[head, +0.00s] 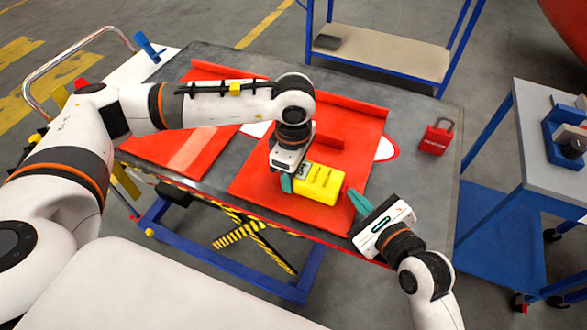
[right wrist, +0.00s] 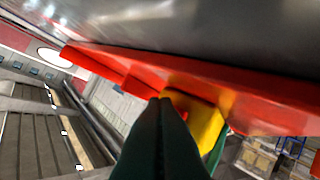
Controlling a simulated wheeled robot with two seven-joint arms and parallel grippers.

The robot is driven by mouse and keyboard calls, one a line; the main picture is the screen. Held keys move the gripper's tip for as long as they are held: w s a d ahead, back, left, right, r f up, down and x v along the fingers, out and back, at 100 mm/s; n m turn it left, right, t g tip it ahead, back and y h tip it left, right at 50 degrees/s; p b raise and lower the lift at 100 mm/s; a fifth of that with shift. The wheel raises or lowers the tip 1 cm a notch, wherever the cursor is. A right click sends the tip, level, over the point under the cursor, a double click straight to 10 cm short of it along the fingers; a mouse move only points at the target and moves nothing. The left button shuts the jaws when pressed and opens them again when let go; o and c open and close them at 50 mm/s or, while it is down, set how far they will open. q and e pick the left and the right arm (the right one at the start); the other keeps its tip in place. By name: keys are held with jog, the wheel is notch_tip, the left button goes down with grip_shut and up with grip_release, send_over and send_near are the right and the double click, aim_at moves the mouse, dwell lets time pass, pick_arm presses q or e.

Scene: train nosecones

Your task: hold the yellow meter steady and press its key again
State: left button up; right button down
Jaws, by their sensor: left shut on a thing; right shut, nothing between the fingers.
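The yellow meter (head: 322,185) is on the red panel (head: 262,200) near the front edge of the table, with a grey display at its left end. My left gripper (head: 287,183) comes down at the meter's left end and is shut on it. Its far finger is hidden. My right gripper (head: 354,196) is shut and empty, its teal tips just right of the meter and pointing at it. A small gap seems to show between them. In the right wrist view the yellow meter (right wrist: 203,122) is partly hidden behind the dark fingers (right wrist: 161,108).
A red padlock (head: 435,138) lies at the table's right side. A second red panel (head: 165,150) lies to the left. A blue-legged side table (head: 545,135) with a blue device stands at the right. A blue shelf cart (head: 385,52) stands behind. The grey tabletop right of the panel is largely clear.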

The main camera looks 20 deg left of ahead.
pick_arm(q)
jog(key=shift+s+f, duration=0.1)
jog(key=shift+f, duration=0.05)
pick_arm(e)
jog(key=shift+a, duration=0.15)
dwell(0.4)
jog(key=shift+d, duration=0.65)
jog(key=shift+d, duration=3)
pick_arm(q)
jog(key=o, duration=1.3)
pick_arm(e)
jog(key=shift+w, duration=0.1)
